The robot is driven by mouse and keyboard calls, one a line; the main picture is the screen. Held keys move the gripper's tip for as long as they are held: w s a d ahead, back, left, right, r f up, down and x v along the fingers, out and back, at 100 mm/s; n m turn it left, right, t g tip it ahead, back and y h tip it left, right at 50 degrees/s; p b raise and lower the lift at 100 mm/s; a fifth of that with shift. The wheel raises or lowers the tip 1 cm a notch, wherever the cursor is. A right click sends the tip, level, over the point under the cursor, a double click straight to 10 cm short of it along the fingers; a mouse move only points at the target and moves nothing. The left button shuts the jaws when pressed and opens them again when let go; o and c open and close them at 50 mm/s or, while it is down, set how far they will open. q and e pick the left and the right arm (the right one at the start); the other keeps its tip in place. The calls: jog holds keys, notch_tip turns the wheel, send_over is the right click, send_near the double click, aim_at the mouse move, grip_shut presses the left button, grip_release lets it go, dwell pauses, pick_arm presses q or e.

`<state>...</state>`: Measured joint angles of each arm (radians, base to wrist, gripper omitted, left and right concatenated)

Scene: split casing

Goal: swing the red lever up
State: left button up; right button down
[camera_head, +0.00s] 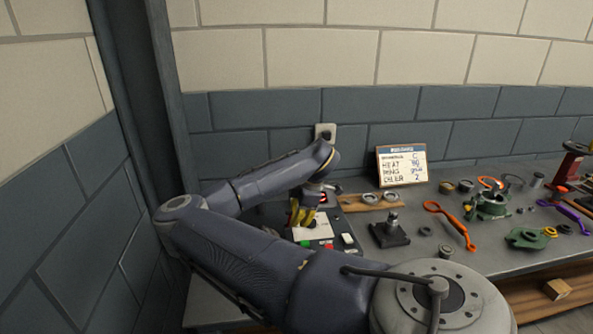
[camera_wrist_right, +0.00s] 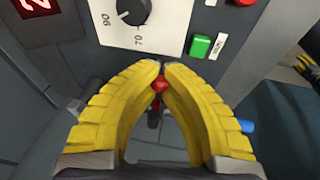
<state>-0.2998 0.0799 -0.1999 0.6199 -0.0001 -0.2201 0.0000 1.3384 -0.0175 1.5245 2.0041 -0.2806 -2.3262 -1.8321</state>
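The red lever (camera_wrist_right: 159,83) shows in the right wrist view as a small red knob on a dark shaft, pointing toward the dial plate. My right gripper (camera_wrist_right: 161,67) has its yellow fingers drawn together, tips almost meeting, with the red knob between them near the tips. In the head view my right gripper (camera_head: 303,214) is over the control box (camera_head: 350,252), and the lever cannot be made out there. The base of the lever is partly hidden between the fingers. My left gripper is in neither view.
The box carries a dial (camera_wrist_right: 132,10), a green button (camera_wrist_right: 200,46) and a red display (camera_head: 323,197). A wooden rack (camera_head: 352,204), a dark block with a post (camera_head: 390,234), an orange ring tool (camera_head: 450,221) and green parts (camera_head: 527,239) lie to the right. A wall stands close on the left.

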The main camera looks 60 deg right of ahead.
dwell(0.5)
jog(key=c, duration=1.8)
grip_release()
jog(key=shift+s+d, duration=0.1)
jog(key=o, duration=0.5)
jog(key=shift+r, duration=0.1)
jog(key=v, duration=1.1)
jog(key=shift+s+d+r, duration=0.1)
jog(key=shift+s+r, duration=0.15)
jog(key=shift+r, duration=0.1)
jog(key=shift+d, duration=0.1)
